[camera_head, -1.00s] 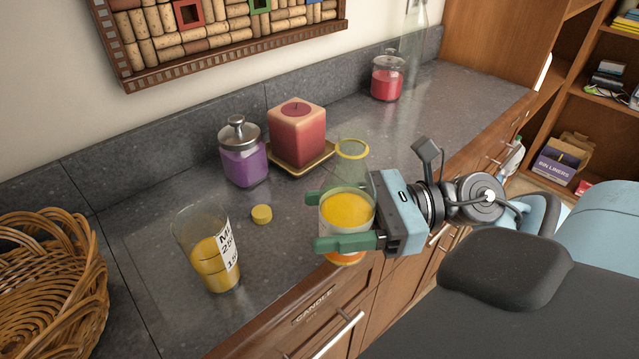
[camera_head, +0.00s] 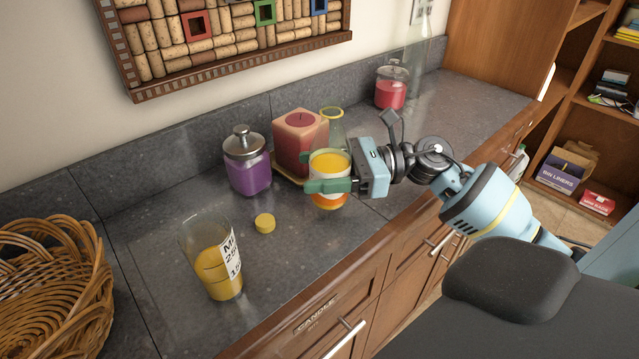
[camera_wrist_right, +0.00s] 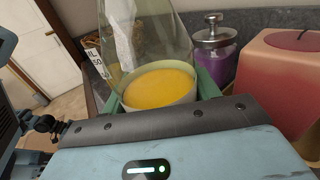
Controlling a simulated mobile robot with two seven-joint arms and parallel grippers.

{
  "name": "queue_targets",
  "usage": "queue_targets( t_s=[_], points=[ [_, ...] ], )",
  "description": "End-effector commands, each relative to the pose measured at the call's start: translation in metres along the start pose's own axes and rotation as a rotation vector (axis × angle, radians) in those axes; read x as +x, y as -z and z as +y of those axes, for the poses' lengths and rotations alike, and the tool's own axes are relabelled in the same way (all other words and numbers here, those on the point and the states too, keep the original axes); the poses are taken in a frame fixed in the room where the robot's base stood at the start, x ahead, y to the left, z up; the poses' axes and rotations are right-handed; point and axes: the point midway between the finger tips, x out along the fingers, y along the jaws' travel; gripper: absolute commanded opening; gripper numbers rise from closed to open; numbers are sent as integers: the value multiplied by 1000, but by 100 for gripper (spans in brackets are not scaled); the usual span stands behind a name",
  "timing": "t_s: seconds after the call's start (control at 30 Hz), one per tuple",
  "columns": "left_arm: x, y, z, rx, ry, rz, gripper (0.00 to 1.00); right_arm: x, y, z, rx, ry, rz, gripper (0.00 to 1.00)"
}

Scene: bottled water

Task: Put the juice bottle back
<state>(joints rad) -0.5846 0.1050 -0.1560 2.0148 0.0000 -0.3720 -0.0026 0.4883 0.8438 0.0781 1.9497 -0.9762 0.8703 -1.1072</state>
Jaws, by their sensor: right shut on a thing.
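The juice bottle (camera_head: 331,166) is clear glass with orange-yellow juice and a pale label, and its neck is open. My right gripper (camera_head: 328,186) is shut around the bottle's body and holds it upright at the counter, in front of the red candle. I cannot tell whether its base touches the counter. In the right wrist view the bottle (camera_wrist_right: 160,85) stands between the green fingers. A yellow cap (camera_head: 265,223) lies on the counter left of the bottle. A measuring glass (camera_head: 218,262) with yellow juice stands at the front left. My left gripper is not in view.
A purple jar (camera_head: 247,165) and a square red candle (camera_head: 299,140) on a gold plate stand close behind the bottle. A red jar (camera_head: 391,88) and a clear bottle (camera_head: 417,45) stand farther back. A wicker basket (camera_head: 50,290) is at left. The counter's right part is clear.

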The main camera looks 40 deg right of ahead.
Motion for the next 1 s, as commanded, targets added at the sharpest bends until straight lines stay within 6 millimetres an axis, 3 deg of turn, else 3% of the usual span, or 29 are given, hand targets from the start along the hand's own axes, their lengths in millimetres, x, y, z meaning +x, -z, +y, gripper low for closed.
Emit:
queue_targets(
  t_s=[0.23, 0.67, 0.7, 0.87, 1.0],
  points=[
    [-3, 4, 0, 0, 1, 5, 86, 0, 28, 0, 4, 1, -2, 24],
    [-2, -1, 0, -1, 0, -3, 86, 0, 37, 0, 2, 1, 0, 24],
    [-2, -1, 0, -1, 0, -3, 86, 0, 37, 0, 3, 1, 1, 63],
    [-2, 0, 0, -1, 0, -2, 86, 0, 36, 0, 2, 1, 1, 82],
    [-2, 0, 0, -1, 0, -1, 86, 0, 36, 0, 2, 1, 1, 82]
  ],
)
